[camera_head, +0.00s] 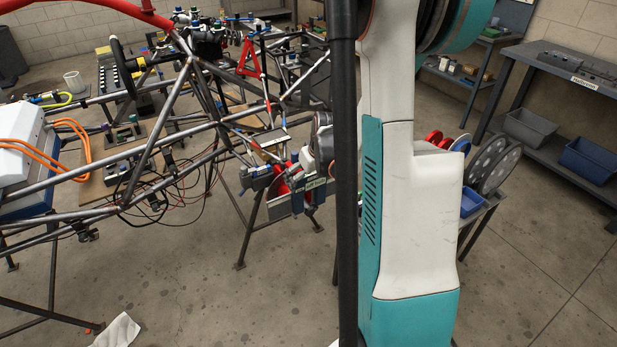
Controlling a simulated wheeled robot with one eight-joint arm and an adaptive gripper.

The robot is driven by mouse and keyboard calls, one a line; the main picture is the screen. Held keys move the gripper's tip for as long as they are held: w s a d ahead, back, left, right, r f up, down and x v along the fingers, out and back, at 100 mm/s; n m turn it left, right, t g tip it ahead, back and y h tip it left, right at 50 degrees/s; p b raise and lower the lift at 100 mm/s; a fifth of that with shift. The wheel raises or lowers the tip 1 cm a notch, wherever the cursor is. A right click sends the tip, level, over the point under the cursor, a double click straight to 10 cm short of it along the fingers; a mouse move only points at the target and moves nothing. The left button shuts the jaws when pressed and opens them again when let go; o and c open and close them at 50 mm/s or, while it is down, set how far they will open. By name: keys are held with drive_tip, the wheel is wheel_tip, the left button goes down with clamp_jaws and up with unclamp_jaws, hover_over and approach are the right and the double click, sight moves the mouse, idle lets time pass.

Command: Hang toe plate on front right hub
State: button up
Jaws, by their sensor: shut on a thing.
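My gripper (306,180) is small in the head view, at the front right corner of the tube chassis (180,125). It is shut on what looks like the grey toe plate (283,208), a flat panel low at this corner. A dark block with a white label (316,186) sits against the plate's right part. A red round part (281,188), perhaps the front right hub, shows just behind the plate's upper edge. Whether the plate touches the hub cannot be told. My arm and a dark post hide what lies to the right of the plate.
A stand with red, blue and grey discs (493,166) is at right. A grey shelf bench (560,130) with bins stands behind it. Dark trestle legs (245,230) and loose cables (180,180) are under the chassis.

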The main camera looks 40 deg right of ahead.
drive_tip(key=shift+f+b, duration=1.1)
drive_tip(key=shift+f, duration=0.3)
drive_tip(key=shift+f+b, duration=0.1)
drive_tip(key=shift+b, duration=0.35)
idle(1.1)
drive_tip(key=shift+f+b, duration=1.85)
drive_tip(key=shift+f, duration=0.35)
drive_tip(key=o, duration=1.7)
drive_tip(key=v, duration=1.2)
